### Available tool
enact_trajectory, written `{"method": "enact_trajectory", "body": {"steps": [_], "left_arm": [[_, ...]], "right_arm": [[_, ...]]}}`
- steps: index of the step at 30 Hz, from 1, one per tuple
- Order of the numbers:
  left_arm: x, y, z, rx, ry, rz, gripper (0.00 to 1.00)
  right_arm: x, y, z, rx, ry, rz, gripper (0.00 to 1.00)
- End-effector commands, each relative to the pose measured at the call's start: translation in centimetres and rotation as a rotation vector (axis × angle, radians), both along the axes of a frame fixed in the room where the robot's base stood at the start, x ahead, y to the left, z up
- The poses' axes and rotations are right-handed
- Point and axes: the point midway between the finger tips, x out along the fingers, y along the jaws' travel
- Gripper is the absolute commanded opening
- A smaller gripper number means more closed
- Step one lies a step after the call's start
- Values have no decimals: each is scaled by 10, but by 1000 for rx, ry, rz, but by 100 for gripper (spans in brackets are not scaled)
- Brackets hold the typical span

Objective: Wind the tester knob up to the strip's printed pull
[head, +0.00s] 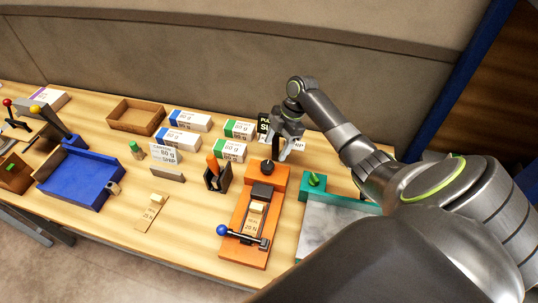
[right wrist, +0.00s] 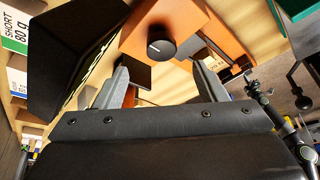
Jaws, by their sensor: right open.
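The orange tester (head: 240,239) stands on the table, with a round black knob (head: 267,167) on its rear block. The knob also shows in the right wrist view (right wrist: 160,44), with a pale index mark. A pale strip (head: 253,220) lies along the tester; its print seems to read 20 N, but it is small. A lever with a blue ball (head: 222,230) crosses the tester's front end. My right gripper (head: 283,157) is open and empty, just behind and above the knob. In the right wrist view its fingers (right wrist: 164,76) are spread, the knob beyond them and apart from both. My left gripper is out of view.
A black sign (head: 264,124) stands close behind my right gripper. An orange-handled tool (head: 213,165) stands left of the tester, a green-framed plate (head: 335,220) right. Another strip (head: 151,212) lies front left.

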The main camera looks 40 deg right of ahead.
Motion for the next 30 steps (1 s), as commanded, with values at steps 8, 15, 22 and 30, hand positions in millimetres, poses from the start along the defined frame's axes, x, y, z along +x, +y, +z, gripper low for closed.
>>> {"method": "enact_trajectory", "body": {"steps": [8, 15, 22, 30], "left_arm": [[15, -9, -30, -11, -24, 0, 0], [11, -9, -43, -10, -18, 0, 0], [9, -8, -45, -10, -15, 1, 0], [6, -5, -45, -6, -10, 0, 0]], "right_arm": [[1, 18, -48, 1, -1, 2, 65], [2, 26, -65, -1, -1, 1, 65], [2, 28, -67, -1, -1, 1, 65], [2, 28, -67, -1, 0, 1, 53]]}}
